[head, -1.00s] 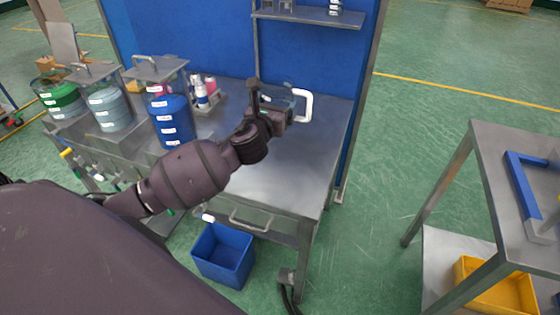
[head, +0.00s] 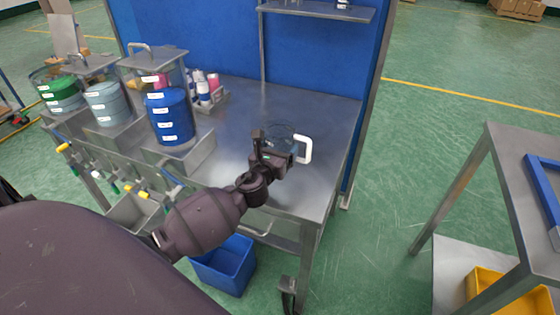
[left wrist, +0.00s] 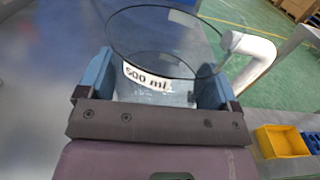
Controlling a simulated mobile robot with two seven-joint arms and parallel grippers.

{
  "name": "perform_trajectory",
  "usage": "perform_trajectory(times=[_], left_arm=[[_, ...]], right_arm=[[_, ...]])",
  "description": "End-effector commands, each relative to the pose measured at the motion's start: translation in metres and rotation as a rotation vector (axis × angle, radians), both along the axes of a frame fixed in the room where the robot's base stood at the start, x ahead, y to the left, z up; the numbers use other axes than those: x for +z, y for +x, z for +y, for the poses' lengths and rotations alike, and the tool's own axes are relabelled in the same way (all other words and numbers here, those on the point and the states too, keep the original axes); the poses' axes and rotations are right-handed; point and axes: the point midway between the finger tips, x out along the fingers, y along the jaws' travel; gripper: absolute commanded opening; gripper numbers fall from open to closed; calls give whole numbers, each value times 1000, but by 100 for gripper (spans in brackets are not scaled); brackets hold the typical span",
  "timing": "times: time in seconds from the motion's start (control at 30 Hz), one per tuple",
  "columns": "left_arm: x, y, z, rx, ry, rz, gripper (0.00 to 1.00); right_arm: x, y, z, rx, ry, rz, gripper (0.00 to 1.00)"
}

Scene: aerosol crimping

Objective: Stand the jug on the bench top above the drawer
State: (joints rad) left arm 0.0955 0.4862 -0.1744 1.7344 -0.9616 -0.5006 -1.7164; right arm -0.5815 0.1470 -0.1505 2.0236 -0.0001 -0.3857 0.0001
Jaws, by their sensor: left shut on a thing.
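The jug (head: 281,132) is clear, with a dark thin rim and a white handle (head: 304,150) on its right side. My left gripper (head: 277,152) is shut on it, over the right part of the bench top (head: 318,108). In the left wrist view the jug (left wrist: 165,42) is between the blue fingers of my gripper (left wrist: 153,88), with a "500 ml" label facing the camera. The jug looks upright. I cannot tell whether its base touches the bench. The drawer (head: 277,238) is under the bench's front edge, partly hidden by my arm. My right gripper is out of view.
A blue drum (head: 170,118) and other containers stand on the bench's left side. Small bottles (head: 204,90) stand in a rack behind. A shelf (head: 318,12) hangs on the blue back panel. A blue bin (head: 226,268) is below. The bench top around the jug is clear.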

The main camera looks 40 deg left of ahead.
Motion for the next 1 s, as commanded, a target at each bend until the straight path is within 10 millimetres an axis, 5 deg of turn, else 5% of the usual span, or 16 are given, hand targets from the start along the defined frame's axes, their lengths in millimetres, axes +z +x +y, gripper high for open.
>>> perform_trajectory(times=[0.3,0.77,0.8,0.9,1.0], left_arm=[[-42,0,0,0,0,5,51],[-45,0,0,0,1,1,51],[-45,0,0,0,1,1,88],[-44,0,0,0,1,0,100],[-44,0,0,0,1,0,100]], right_arm=[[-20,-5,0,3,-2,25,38],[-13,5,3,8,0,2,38],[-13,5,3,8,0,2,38],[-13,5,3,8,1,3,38],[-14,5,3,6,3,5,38]])
